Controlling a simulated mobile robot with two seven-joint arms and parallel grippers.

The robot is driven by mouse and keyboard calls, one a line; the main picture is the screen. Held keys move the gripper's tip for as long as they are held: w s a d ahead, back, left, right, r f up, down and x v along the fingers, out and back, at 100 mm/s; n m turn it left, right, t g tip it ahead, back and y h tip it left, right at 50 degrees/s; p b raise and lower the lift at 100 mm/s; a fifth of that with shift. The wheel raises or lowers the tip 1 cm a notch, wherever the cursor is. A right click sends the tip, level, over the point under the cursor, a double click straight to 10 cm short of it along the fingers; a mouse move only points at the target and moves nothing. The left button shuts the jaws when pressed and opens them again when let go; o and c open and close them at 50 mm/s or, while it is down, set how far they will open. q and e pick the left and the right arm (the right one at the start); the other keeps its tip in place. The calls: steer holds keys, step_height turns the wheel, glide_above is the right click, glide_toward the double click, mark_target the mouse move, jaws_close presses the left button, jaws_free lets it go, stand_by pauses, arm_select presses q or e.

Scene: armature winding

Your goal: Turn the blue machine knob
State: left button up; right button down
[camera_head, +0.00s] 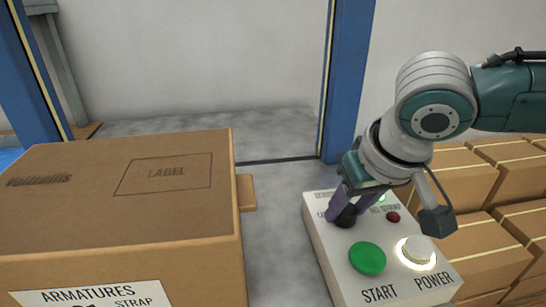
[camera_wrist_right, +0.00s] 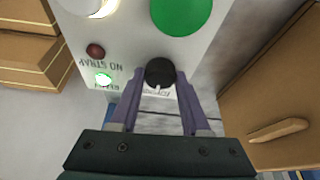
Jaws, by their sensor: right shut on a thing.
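A small dark, nearly black knob (camera_head: 347,216) sits on the upper left of a white control box (camera_head: 322,238); no blue shows on it. It also shows in the right wrist view (camera_wrist_right: 160,72), with partly hidden lettering beside it. My right gripper (camera_head: 344,208) reaches down over the box with purple fingers on either side of the knob. In the wrist view the fingertips (camera_wrist_right: 159,76) close on the knob from both sides. My left gripper is not in view.
The box also has a green START button (camera_head: 367,258), a glowing white POWER button (camera_head: 417,249), a dark red lamp (camera_head: 393,217) and a lit green lamp (camera_wrist_right: 104,79). A large cardboard carton (camera_head: 110,215) stands left. Stacked cartons (camera_head: 490,250) stand right. A blue post (camera_head: 347,80) rises behind.

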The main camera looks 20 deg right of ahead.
steer(key=m+p, duration=0.1)
steer(key=p, duration=0.1)
steer(key=m+h+p, duration=0.1)
steer(key=p, duration=0.2)
steer(key=shift+s+a+r+m, duration=0.1)
steer(key=shift+a+r+m, duration=0.1)
steer(key=shift+r+m, duration=0.15)
steer(key=shift+f+m+g+h+p, duration=0.2)
steer(key=shift+m+g+h+p, duration=0.15)
steer(key=shift+m+p, duration=0.5)
steer(key=shift+a+m+h, duration=0.1)
steer(key=shift+m+h, duration=0.15)
steer(key=shift+m, duration=0.75)
steer(key=shift+f+m+g+h+p, duration=0.2)
steer(key=shift+m+g+h+p, duration=0.3)
steer(key=shift+m, duration=0.7)
steer(key=shift+w+m+g, duration=0.25)
steer(key=shift+m+g, duration=0.2)
steer(key=shift+m, duration=0.95)
